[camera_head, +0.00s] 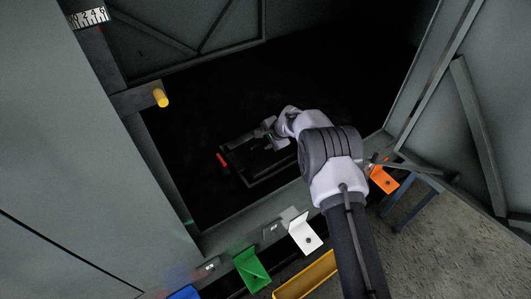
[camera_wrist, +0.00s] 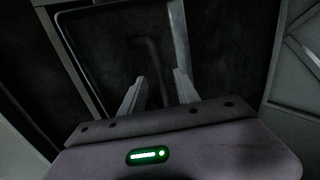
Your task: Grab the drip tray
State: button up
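The drip tray appears to be the dark, shallow rectangular tray (camera_head: 268,177) lying on the black floor inside the enclosure, with a thin grey rim. A small red piece (camera_head: 221,160) shows at its left end. My gripper (camera_head: 268,134) is above the tray's far side, and my wrist covers part of the tray. In the wrist view, my gripper's two fingers (camera_wrist: 157,90) are apart, with a dark gap and nothing visibly held between them. The tray's rim (camera_wrist: 79,68) runs down the left there. Whether a finger touches the tray is too dark to tell.
A yellow-tipped peg (camera_head: 160,97) sticks out at the left frame. A yellow bin (camera_head: 306,277) stands in front. Grey door panels flank the opening.

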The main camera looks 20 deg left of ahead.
jog(key=shift+x, duration=0.8)
jog(key=shift+r, duration=0.1)
jog(key=shift+c, duration=0.5)
grip_shut()
